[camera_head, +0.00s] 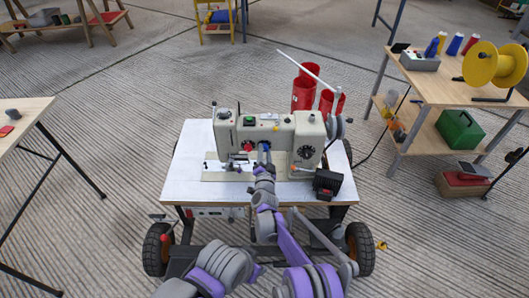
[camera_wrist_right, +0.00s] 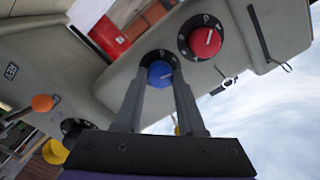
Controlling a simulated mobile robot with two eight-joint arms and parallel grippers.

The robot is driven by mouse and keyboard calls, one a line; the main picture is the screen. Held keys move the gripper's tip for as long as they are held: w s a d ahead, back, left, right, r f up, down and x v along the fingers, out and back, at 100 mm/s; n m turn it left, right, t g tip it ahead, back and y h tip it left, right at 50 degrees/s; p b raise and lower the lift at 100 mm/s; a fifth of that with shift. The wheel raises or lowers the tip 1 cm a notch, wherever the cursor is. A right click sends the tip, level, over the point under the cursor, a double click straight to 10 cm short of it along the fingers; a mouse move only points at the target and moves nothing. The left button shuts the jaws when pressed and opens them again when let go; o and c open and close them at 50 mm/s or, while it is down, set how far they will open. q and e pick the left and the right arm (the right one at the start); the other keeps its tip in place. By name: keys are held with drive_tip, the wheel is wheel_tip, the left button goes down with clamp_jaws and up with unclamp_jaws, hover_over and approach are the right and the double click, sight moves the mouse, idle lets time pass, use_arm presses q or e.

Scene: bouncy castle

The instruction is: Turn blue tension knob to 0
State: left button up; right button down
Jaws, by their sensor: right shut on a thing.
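The cream sewing machine (camera_head: 285,130) stands on a white-topped wheeled table (camera_head: 185,180). My right arm reaches its front, and the right gripper (camera_head: 264,153) is at the face, mostly end-on. In the right wrist view the blue tension knob (camera_wrist_right: 160,73) sits on a black numbered dial. The two fingers of the right gripper (camera_wrist_right: 160,80) lie on either side of the blue knob, shut on it. I cannot read the dial number at the mark. A red knob (camera_wrist_right: 205,42) with a white line is beside it. My left gripper does not show.
A dark dial (camera_head: 305,152) is right of the gripper on the machine's face. A black box (camera_head: 327,184) stands at the tabletop's right. Red thread cones (camera_head: 303,93) stand behind. A workbench (camera_head: 452,88) with a yellow spool (camera_head: 481,68) is at right. The front left tabletop is clear.

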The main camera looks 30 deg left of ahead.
drive_tip(key=n+p, duration=0.1)
drive_tip(key=n, duration=1)
drive_tip(key=shift+n, duration=0.6)
drive_tip(key=c, duration=0.5)
unclamp_jaws()
